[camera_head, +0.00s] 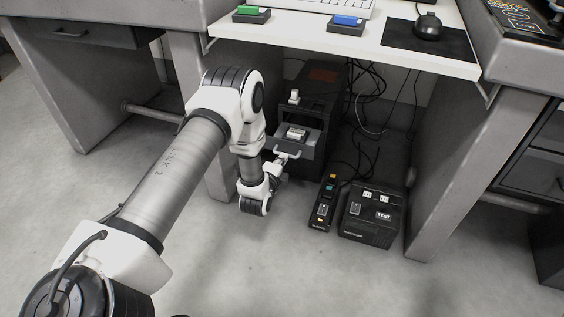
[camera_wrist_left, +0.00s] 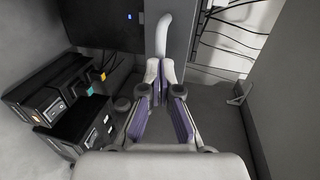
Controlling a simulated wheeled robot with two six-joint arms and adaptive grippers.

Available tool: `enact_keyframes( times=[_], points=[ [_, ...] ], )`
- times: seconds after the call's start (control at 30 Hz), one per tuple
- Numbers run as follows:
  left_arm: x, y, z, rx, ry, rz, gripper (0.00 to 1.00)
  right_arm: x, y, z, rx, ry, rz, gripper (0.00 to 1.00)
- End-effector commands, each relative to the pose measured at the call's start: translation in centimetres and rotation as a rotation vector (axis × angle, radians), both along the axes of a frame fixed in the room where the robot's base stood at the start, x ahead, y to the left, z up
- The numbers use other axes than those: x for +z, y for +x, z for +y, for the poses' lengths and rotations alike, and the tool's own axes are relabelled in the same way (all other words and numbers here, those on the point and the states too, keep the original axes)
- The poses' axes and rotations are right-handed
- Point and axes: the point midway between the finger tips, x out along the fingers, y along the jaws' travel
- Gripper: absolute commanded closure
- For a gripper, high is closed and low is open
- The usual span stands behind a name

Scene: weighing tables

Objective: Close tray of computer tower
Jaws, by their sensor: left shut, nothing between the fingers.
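The dark computer tower (camera_head: 322,88) stands on the floor under the desk. Its tray (camera_head: 307,147) sticks out of the front, with a small pale object (camera_head: 296,133) on it. A pale curved handle (camera_head: 291,154) is on the tray's front. My left gripper (camera_head: 283,164) is low in front of the tray, close to the handle; its fingers are small and partly hidden by my wrist there. In the left wrist view its fingers (camera_wrist_left: 160,72) are shut and empty, with the tips at the near end of the handle (camera_wrist_left: 163,36). I cannot tell whether they touch it. My right gripper is out of view.
A slim black power strip (camera_head: 325,204) and a black box (camera_head: 374,219) stand on the floor right of the tray. Cables (camera_head: 369,110) hang behind. The white desktop (camera_head: 393,52) is overhead, with grey legs (camera_head: 462,180) on the sides. The floor in front is clear.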

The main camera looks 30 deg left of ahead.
Motion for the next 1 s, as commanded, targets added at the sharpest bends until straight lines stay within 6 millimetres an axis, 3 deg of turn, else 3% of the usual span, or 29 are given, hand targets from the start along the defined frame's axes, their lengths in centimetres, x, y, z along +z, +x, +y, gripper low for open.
enact_keyframes(
  times=[0.37, 0.63, 1.0],
  points=[
    [0.1, 1.3, 0.3, 0.0, 0.001, -0.002, 1.0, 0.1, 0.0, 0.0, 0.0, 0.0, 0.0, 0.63],
    [0.0, 6.0, 1.4, 0.0, 0.002, -0.006, 1.0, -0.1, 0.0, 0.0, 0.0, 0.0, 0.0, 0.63],
    [-0.2, 12.9, 3.1, 0.0, 0.002, -0.004, 1.0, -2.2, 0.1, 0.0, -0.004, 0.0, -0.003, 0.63]
  ],
)
